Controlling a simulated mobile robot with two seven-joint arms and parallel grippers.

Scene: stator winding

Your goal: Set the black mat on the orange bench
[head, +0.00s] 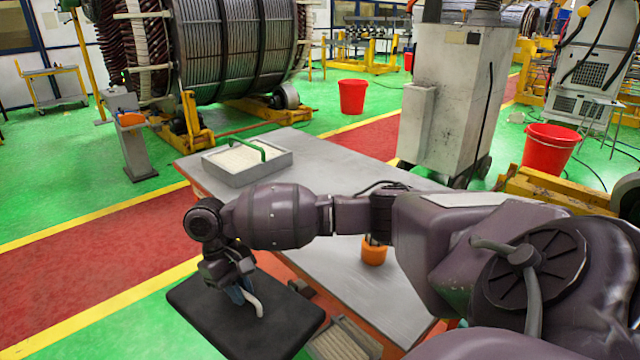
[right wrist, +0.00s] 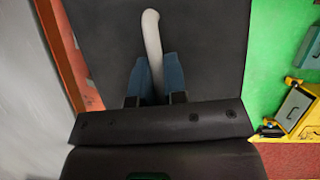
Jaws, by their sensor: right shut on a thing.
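The black mat (head: 215,318) is a flat dark slab with a pale curved handle (head: 254,302). In the head view it is at the bottom, beside the left long edge of the bench, with green floor around its left side. My right gripper (head: 243,292) is shut on the handle, which stands between the blue fingers in the right wrist view (right wrist: 154,80). There the mat (right wrist: 205,45) fills the middle, next to the orange edge. The orange bench (head: 330,165) has a grey top and orange sides. My right arm hides part of it. My left gripper is out of view.
A grey tray with a green handle (head: 248,177) stands on the bench's far end. An orange cup (head: 374,253) stands mid-bench behind my arm. A ribbed tray (head: 345,342) is by the mat's right. A grey machine cabinet (head: 455,95) stands beyond the bench.

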